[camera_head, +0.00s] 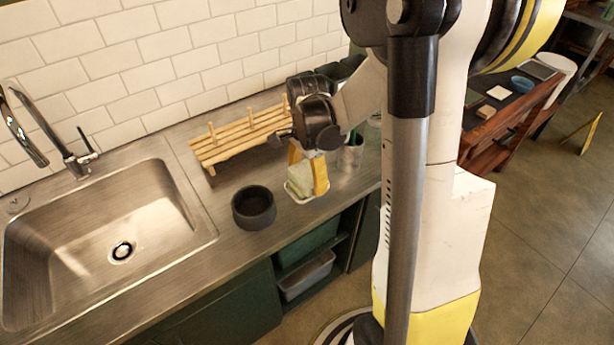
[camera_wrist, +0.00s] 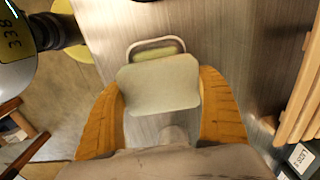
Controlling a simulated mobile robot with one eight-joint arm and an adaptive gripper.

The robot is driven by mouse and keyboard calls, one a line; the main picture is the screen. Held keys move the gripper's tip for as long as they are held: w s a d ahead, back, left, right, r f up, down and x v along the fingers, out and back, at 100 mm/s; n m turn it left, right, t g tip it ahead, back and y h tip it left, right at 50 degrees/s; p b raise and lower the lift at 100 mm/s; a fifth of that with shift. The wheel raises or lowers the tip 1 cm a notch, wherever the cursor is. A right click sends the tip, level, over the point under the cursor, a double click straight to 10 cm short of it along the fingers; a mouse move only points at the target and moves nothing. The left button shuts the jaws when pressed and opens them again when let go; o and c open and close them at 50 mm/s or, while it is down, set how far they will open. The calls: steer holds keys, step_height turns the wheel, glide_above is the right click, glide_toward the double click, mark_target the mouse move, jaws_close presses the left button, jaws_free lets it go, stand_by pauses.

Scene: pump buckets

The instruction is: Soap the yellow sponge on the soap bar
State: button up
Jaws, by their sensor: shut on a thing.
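My gripper (camera_head: 308,172) has orange-yellow fingers and is shut on the pale yellow sponge (camera_head: 299,176), above the counter. In the wrist view the sponge (camera_wrist: 160,85) sits between the two fingers, its broad pale face toward the camera. The white-rimmed soap dish (camera_head: 298,197) lies on the counter just below the sponge. In the wrist view a pale green soap bar (camera_wrist: 158,47) shows inside the dish, partly hidden behind the sponge. I cannot tell whether the sponge touches the soap bar.
A dark round bowl (camera_head: 254,208) stands left of the dish. A wooden slatted rack (camera_head: 238,139) is behind, near the tiled wall. A grey cup (camera_head: 350,156) stands just right of my gripper. The steel sink (camera_head: 105,235) is at left. The counter's front edge runs close to the dish.

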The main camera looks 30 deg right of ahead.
mark_target(307, 174)
steer(key=shift+r+p, duration=2.55)
steer(key=shift+r, duration=0.95)
steer(key=shift+s+f, duration=0.1)
